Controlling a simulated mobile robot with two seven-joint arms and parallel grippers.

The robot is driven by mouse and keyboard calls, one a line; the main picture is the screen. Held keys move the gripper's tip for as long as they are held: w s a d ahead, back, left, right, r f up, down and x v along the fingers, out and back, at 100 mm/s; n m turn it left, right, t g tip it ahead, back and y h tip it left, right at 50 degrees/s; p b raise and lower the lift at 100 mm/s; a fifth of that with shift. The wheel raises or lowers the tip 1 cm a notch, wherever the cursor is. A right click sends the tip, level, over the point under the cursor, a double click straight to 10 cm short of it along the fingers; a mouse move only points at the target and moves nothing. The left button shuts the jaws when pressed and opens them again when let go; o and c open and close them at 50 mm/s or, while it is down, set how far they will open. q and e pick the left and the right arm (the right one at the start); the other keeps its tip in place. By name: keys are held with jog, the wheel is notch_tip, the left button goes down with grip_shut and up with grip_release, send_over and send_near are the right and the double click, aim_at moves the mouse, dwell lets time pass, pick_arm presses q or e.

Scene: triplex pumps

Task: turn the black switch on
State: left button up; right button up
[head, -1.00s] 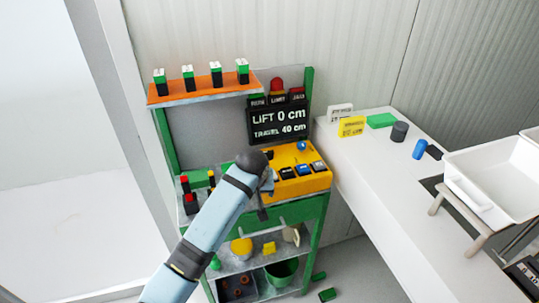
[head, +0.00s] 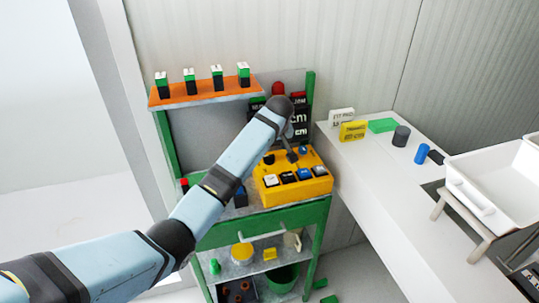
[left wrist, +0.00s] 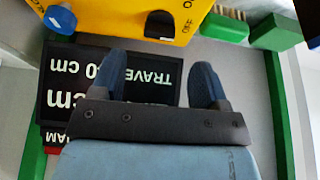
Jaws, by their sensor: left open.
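The black switch (head: 269,158) sits at the back left of the top of the yellow control box (head: 265,194). In the left wrist view the black switch (left wrist: 160,25) shows on the yellow panel (left wrist: 110,12), near upside-down lettering that seems to read OFF. My left gripper (head: 291,154) is just above the back of the box, to the right of the switch and close to the blue knob (head: 304,150). In the left wrist view its two fingers (left wrist: 160,78) are apart with nothing between them, pointing toward the switch. My right gripper is not in view.
The black display (head: 300,125) stands behind the box, partly hidden by my left arm. Several push buttons line the box front. An orange shelf (head: 205,94) with several green-and-black blocks is at upper left. A white table (head: 375,170) with small objects is on the right.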

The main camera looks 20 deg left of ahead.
aim_at(269, 156)
pick_arm(q)
jog(key=x, duration=0.6)
jog(key=shift+w+a+f, duration=0.1)
jog(key=shift+f, duration=0.1)
jog(key=c, duration=0.9)
